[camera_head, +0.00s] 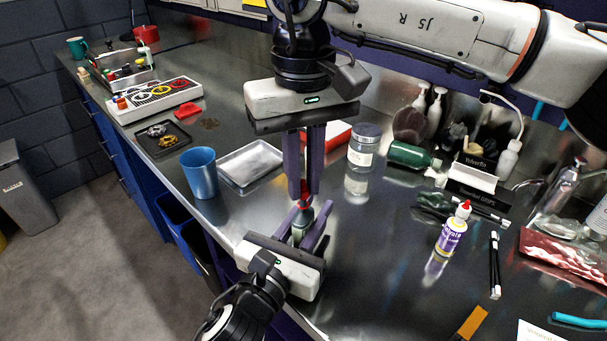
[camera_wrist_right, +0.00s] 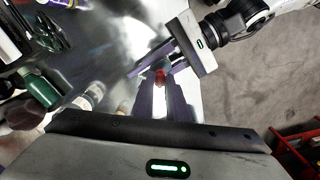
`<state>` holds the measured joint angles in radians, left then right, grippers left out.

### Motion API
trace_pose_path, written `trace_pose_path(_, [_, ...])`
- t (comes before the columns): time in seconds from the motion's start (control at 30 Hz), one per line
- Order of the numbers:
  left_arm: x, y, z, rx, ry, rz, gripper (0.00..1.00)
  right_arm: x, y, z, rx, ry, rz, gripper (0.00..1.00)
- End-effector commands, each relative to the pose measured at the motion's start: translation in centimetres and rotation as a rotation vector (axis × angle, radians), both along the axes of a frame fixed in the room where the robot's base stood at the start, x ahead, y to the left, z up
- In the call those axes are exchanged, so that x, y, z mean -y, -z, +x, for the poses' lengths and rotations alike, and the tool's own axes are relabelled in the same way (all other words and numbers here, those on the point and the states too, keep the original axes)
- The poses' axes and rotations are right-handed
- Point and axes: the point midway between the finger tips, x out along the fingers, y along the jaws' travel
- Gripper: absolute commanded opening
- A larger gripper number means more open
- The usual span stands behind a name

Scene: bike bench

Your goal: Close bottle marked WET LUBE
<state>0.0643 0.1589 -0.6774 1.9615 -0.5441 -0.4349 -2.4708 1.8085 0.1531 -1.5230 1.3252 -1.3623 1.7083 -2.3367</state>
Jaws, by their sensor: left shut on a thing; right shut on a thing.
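A small teal bottle (camera_head: 301,219) with a red cap (camera_head: 306,200) is upright between my grippers near the bench's front edge. Its label cannot be read. My left gripper (camera_head: 304,222) is shut on the bottle body from below. My right gripper (camera_head: 307,192) reaches down from above and is shut on the red cap, which sits at the top of the bottle. In the right wrist view the red cap (camera_wrist_right: 160,77) shows between the right fingertips, with the left gripper (camera_wrist_right: 163,65) around the bottle just beyond. Whether the cap is fully seated is hidden.
A blue cup (camera_head: 200,173) and a metal tray (camera_head: 250,163) stand to the left. A purple-labelled bottle with a red tip (camera_head: 452,230) stands to the right. The bench between is clear.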

Motion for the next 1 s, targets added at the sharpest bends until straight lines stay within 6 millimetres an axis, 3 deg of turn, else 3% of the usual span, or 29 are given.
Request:
trace_pose_path(0.67, [0.0,0.0,0.0,-0.001,0.000,0.000,0.00,0.0,1.1,0.0,0.000,0.026,0.000,0.00])
trace_pose_path(0.77, [0.0,0.0,0.0,-0.001,0.000,0.000,0.00,0.0,1.1,0.0,0.000,0.134,0.000,0.00])
trace_pose_path(1.0, [0.0,0.0,0.0,-0.001,0.000,0.000,0.00,-0.1,1.1,0.0,0.000,0.649,0.000,0.00])
